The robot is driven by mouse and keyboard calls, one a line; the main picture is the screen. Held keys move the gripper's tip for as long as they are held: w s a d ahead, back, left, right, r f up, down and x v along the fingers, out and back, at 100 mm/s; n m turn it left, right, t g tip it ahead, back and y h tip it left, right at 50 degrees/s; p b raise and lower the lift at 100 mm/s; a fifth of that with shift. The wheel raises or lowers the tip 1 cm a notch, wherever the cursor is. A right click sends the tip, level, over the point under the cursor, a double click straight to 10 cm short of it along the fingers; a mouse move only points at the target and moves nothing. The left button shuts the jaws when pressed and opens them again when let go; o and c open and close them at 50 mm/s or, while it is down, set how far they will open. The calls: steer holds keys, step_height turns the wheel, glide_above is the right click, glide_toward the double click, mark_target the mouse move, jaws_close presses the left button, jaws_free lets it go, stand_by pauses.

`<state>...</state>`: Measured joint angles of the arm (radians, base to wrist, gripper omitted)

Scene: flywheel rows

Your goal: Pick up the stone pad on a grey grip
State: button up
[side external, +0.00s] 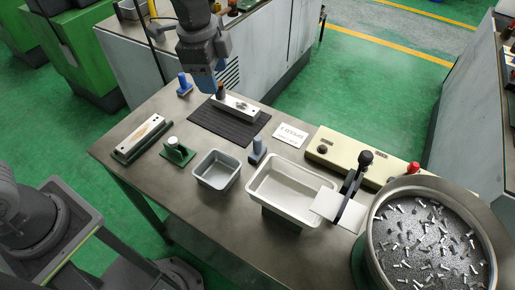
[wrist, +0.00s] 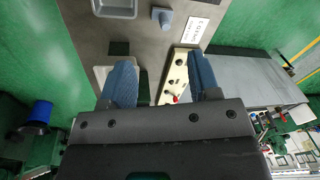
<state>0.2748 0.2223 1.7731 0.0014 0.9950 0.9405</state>
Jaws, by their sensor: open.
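A blue-grey upright grip on a flat pad (side external: 258,152) stands on the bench between the small grey bin and the sign; it looks like the stone pad on its grey grip. It also shows at the top of the wrist view (wrist: 163,17). The stone surface cannot be made out. My gripper (side external: 204,88) is over the back of the bench, near the black mat, well apart from the grip. In the wrist view its blue fingers (wrist: 160,65) are spread wide with nothing held between them.
A pale metal block (side external: 238,106) lies on the black mat (side external: 222,124). A brighter blue grip (side external: 184,85), a green stand (side external: 177,152) and a long bar (side external: 142,138) are at left. The grey bin (side external: 217,170), white tray (side external: 290,190), sign (side external: 290,134) and cream panel (side external: 340,157) surround the grip.

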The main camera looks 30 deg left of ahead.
mark_target(258, 138)
steer(key=w+d+f+m, duration=0.1)
steer(key=d+f+m, duration=0.1)
steer(key=f, duration=0.3)
steer(key=w+d+f+m+g, duration=0.1)
steer(key=w+d+f+m, duration=0.1)
steer(key=f, duration=0.4)
steer(key=w+d+f+m, duration=0.1)
steer(key=w+d+f, duration=0.1)
steer(key=f, duration=0.4)
steer(key=shift+d+f+m+g, duration=0.15)
steer(key=shift+d+m+g, duration=0.25)
steer(key=shift+d, duration=0.2)
steer(key=shift+w+a+f, duration=0.1)
steer(key=shift+w+f, duration=0.05)
steer(key=shift+f, duration=1.4)
steer(key=shift+w+f, duration=0.1)
steer(key=shift+f, duration=1.45)
steer(key=c, duration=1)
